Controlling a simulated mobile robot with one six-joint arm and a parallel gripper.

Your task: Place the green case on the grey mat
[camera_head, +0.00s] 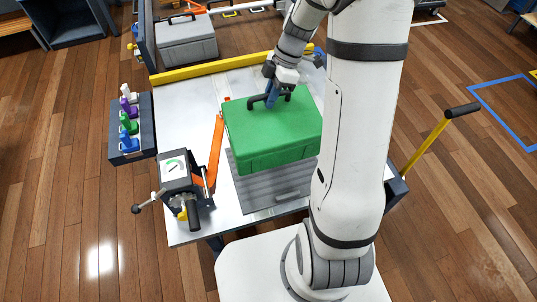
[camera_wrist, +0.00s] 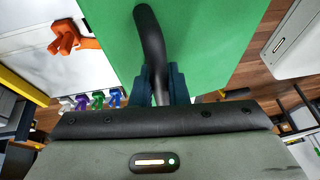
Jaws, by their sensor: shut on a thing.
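The green case (camera_head: 270,132) hangs from or rests under my gripper (camera_head: 271,97), its lid up and roughly level. My gripper is shut on the case's black handle; in the wrist view the blue fingers (camera_wrist: 161,84) are on either side of the handle (camera_wrist: 149,35). The case covers the mat's far part. I cannot tell whether there is a gap between the case and the mat.
An orange strap (camera_head: 215,150) and a ratchet-like device (camera_head: 180,180) are left of the case. A dark rack (camera_head: 118,128) with coloured pieces is at the table's left edge. A yellow bar (camera_head: 210,68) crosses the back; a grey case (camera_head: 187,40) stands beyond it.

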